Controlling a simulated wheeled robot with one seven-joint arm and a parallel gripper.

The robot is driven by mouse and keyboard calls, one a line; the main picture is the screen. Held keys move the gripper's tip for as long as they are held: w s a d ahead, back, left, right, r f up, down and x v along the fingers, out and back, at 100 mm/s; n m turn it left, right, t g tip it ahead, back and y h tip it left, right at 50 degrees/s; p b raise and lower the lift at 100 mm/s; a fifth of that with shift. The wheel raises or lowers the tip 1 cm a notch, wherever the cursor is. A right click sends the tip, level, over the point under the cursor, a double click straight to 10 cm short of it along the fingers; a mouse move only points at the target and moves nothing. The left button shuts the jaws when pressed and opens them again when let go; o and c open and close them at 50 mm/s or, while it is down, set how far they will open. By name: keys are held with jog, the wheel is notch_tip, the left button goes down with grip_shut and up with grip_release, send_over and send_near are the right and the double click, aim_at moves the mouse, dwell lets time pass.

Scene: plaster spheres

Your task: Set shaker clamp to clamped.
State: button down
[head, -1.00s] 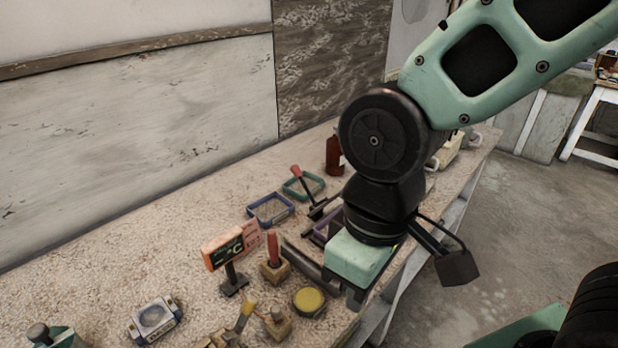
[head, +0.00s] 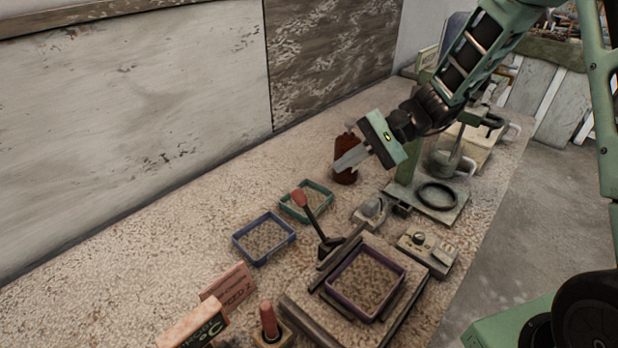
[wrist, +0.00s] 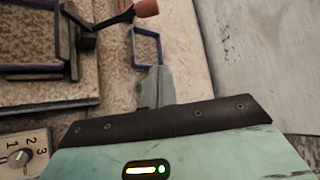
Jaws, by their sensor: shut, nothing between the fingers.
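The shaker (head: 300,307) is a low platform carrying a purple-rimmed tray (head: 331,284). Its clamp is a dark lever with a red grip (head: 299,197) at the platform's back left corner. The lever stands raised, leaning up and to the left. In the wrist view the lever's red grip (wrist: 146,8) is at the top, with the dark clamp base left of it. My gripper (head: 346,162) is shut and empty, above the bench behind and right of the lever, apart from it. Its fingers (wrist: 157,86) also show in the wrist view, in front of a blue tray.
A blue tray (head: 238,240) and a green tray (head: 283,209) lie left of the lever. A brown bottle (head: 347,174) stands behind my fingers. A dial box (head: 444,262) and a stand with a black ring (head: 457,208) are to the right. Signs stand at front left.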

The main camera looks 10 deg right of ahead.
jog(key=shift+a, duration=0.15)
jog(key=s+a+f+p, duration=0.2)
jog(key=s+a+p, duration=0.1)
jog(key=a, duration=0.5)
jog(key=shift+a+f+p, duration=0.25)
jog(key=shift+f+p, duration=0.05)
jog(key=shift+p, duration=0.45)
jog(key=shift+d+b, duration=0.1)
jog(key=shift+b, duration=0.65)
